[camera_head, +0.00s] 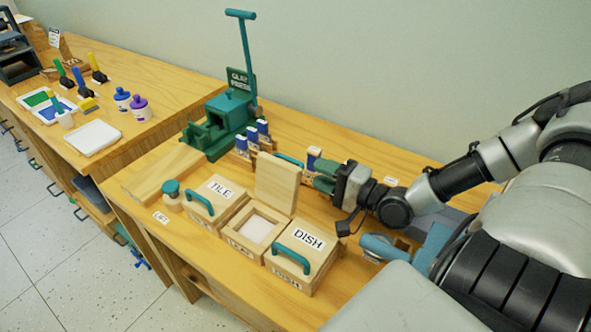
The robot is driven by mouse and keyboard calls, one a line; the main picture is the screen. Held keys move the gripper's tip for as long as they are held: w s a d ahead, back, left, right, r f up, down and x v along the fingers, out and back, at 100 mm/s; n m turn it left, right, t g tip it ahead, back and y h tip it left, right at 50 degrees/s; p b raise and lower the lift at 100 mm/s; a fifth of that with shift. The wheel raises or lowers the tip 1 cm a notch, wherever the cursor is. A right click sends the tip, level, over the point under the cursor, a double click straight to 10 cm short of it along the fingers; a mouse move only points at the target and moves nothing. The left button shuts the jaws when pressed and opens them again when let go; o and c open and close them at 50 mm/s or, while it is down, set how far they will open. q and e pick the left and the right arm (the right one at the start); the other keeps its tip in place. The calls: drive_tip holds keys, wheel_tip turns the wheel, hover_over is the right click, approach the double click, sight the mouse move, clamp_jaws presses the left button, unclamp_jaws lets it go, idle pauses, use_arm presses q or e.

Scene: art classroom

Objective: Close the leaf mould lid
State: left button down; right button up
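The leaf mould is the middle of three wooden boxes, with a pale square cavity (257,226) showing open on top. Its wooden lid (277,184) stands upright at the back edge of the box, and a teal handle (290,160) shows at the lid's far side. My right gripper (316,178) reaches in from the right, with its teal fingers behind and to the right of the lid. It appears apart from the lid, and the gap between its fingers is unclear. My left gripper is not in view.
The closed TILE box (216,196) stands left of the leaf mould and the closed DISH box (299,250) right of it, both with teal handles. A green clay press (225,117) and small blue-topped stamps (262,130) stand behind. Bare tabletop lies in front.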

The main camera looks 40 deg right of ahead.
sight(296, 161)
drive_tip(key=b+x, duration=0.1)
drive_tip(key=x, duration=0.6)
drive_tip(key=shift+w, duration=0.15)
drive_tip(key=shift+c, duration=0.3)
drive_tip(key=shift+f, duration=0.1)
clamp_jaws()
